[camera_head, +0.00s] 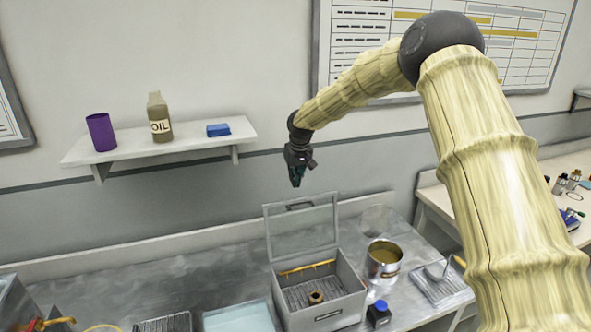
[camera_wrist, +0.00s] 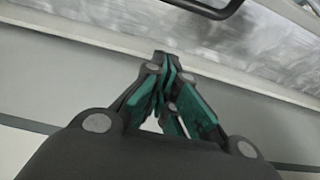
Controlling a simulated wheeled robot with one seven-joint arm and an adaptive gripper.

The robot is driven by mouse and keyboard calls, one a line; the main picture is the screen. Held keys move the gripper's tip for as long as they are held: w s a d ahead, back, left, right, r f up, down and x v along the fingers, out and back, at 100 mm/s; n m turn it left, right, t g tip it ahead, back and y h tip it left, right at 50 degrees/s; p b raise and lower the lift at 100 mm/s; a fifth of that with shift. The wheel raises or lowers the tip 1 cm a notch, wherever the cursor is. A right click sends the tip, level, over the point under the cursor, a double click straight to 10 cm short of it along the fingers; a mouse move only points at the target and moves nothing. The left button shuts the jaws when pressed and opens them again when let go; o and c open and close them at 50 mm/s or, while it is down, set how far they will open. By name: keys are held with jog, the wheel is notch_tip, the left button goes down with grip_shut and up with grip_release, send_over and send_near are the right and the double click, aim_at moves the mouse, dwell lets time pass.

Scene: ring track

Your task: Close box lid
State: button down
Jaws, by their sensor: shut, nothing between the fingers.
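A grey open box (camera_head: 326,299) stands on the metal bench, with a pencil-like orange stick and a small brown round piece inside. Its lid (camera_head: 301,230) is a see-through panel in a grey frame, raised upright at the back edge, with a dark handle (camera_head: 300,205) near its top. In the wrist view a dark handle (camera_wrist: 205,8) shows at the top edge. My gripper (camera_head: 296,183) hangs above the lid's top edge, pointing down and apart from it. Its fingers (camera_wrist: 166,75) are shut and empty.
An open metal can (camera_head: 383,262) stands right of the box, with a blue-capped bottle (camera_head: 379,313) in front of it. A wall shelf (camera_head: 165,147) holds a purple cup, an oil bottle and a blue block. A grey tray (camera_head: 438,286) lies farther right.

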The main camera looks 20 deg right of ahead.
jog(key=s+f+p, duration=0.2)
jog(key=f+p, duration=0.2)
jog(key=shift+s+f, duration=0.1)
jog(key=shift+s, duration=0.3)
dwell(0.4)
jog(key=shift+s+a+b, duration=0.1)
jog(key=shift+a+b, duration=0.05)
jog(key=shift+b, duration=0.15)
